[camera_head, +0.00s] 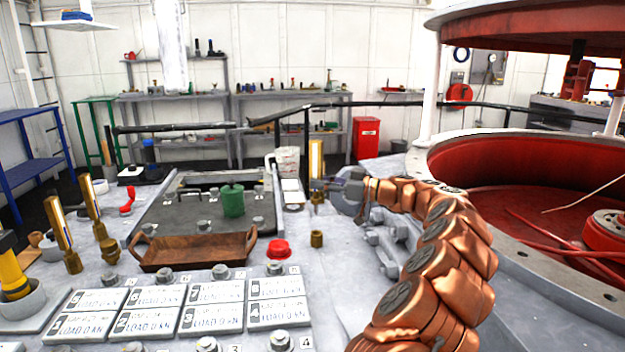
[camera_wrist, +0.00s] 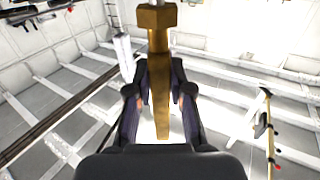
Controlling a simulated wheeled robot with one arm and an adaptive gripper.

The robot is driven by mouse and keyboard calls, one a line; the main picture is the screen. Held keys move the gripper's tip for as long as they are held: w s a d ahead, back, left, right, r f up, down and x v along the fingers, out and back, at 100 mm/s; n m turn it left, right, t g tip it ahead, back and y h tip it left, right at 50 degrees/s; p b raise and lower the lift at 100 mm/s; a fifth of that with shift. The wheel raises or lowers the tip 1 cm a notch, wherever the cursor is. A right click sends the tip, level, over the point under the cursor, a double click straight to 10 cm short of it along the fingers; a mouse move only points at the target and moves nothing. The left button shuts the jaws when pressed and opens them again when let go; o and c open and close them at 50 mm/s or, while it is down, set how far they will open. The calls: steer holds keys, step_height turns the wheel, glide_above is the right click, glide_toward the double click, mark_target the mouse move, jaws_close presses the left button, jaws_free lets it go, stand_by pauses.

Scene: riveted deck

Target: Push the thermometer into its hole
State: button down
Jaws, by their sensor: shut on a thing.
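A thermometer (camera_head: 316,160) with a pale scale in a yellow-brass case is held upright above the deck, right of centre in the head view. My gripper (camera_head: 330,186) reaches it from the right and is shut on its lower part. In the wrist view its brass body (camera_wrist: 158,75) lies between the two dark fingers of my gripper (camera_wrist: 160,92). A short brass socket (camera_head: 317,239) stands on the deck below the thermometer, with a visible gap between them. The socket's opening is too small to make out clearly.
Two similar thermometers (camera_head: 60,225) stand tilted in brass fittings at the left. A wooden tray (camera_head: 190,250), a green canister (camera_head: 233,201) and a red cap (camera_head: 278,249) are left of the socket. Labelled plates (camera_head: 153,297) lie in front. A large red-lined drum (camera_head: 470,165) is at right.

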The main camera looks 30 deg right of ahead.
steer(key=shift+w, duration=0.15)
steer(key=shift+d+f, duration=0.1)
steer(key=shift+f, duration=2.45)
steer(key=shift+b, duration=0.85)
steer(key=shift+f+b, duration=1.75)
steer(key=shift+b, duration=0.35)
